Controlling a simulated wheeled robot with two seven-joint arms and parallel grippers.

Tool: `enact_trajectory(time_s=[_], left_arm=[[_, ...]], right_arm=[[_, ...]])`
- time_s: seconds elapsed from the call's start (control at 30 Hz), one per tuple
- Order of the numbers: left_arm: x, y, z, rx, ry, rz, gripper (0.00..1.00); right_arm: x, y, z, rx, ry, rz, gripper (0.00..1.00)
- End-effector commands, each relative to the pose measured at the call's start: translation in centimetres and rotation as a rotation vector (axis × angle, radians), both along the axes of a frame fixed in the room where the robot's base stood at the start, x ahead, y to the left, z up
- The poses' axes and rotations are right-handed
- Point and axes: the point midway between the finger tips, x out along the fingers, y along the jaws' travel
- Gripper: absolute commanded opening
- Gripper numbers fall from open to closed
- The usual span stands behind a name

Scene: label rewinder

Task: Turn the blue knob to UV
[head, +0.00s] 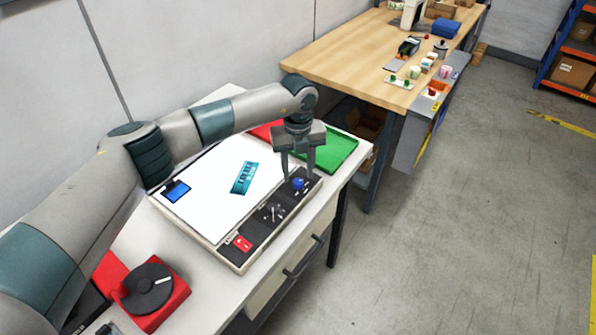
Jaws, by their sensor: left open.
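The blue knob (298,184) sits on the dark control strip at the right end of a white-topped device (207,197). My left gripper (298,174) points down over that end of the strip, open, with its two fingers apart and the knob showing between and just below them. I cannot tell whether the fingers touch the knob. The markings around the knob, including any UV label, are too small to read. My right gripper is not in the view.
The control strip also carries a black knob (273,212) and a red switch (243,244). A teal label piece (243,178) lies on the white top, near a small blue screen (176,191). A green tray (336,150) stands behind the gripper. A red unit with a black disc (149,289) is at front left.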

Motion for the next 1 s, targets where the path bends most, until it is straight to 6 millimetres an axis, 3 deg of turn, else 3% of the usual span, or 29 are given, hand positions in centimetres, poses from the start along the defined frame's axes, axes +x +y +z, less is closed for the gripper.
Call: enact_trajectory(time_s=[0.23, 0.6, 0.8, 1.0], left_arm=[[0.0, 0.0, -2.3, 0.0, 0.0, 0.001, 0.42], [0.0, 0.0, -2.7, 0.0, 0.0, 0.0, 0.42], [0.0, 0.0, -2.7, 0.0, -0.001, 0.0, 0.0], [0.1, 0.0, -2.7, -0.001, -0.001, -0.004, 0.01]], right_arm=[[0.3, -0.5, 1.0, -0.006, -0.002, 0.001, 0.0], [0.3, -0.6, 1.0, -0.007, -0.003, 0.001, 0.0], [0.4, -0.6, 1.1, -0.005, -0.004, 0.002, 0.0], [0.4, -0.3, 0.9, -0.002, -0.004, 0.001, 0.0]])
